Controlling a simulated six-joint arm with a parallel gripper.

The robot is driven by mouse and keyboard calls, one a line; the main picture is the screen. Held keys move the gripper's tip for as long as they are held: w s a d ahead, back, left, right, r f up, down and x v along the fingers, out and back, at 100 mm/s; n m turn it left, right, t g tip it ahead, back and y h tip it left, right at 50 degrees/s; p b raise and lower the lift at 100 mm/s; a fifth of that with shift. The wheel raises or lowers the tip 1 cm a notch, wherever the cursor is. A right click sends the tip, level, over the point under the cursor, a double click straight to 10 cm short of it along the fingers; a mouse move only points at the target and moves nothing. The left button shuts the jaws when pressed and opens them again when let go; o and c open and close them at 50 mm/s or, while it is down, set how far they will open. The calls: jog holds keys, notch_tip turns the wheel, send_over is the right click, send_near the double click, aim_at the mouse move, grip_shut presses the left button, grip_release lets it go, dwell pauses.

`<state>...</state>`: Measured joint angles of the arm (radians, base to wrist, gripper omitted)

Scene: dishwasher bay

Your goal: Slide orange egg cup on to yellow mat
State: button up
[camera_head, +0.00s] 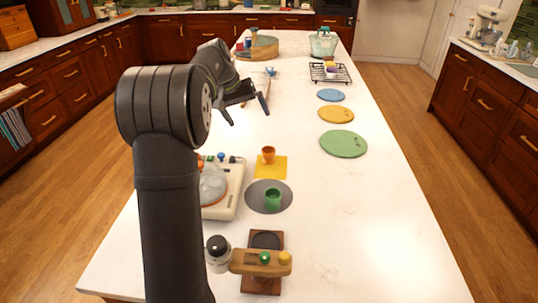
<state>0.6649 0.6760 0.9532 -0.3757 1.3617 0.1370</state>
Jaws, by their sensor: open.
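The orange egg cup (268,154) stands upright at the back part of the yellow mat (270,172), seeming to overlap its far edge. I cannot tell whether its base is wholly on the mat. The mat is a flat square on the white counter, with a dark grey round mat (253,199) just in front of it. My gripper (246,110) is open and empty, raised above the counter, behind and to the left of the egg cup. It is apart from the cup.
A green cup (273,198) stands on the grey mat. A cream appliance (232,190) is left of the yellow mat, partly behind my arm. A wooden stand (246,262) and a jar (217,258) are in front. Green (343,144), orange and blue discs lie right. The right-front counter is clear.

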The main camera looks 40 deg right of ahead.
jog(key=x, duration=0.9)
jog(key=shift+d+f, duration=0.15)
jog(key=shift+f, duration=0.2)
jog(key=shift+r, duration=0.1)
jog(key=s+v, duration=0.1)
jog(key=v, duration=0.8)
jog(key=shift+w+a+r, duration=0.2)
jog(key=shift+w+r, duration=0.2)
jog(key=shift+w, duration=0.1)
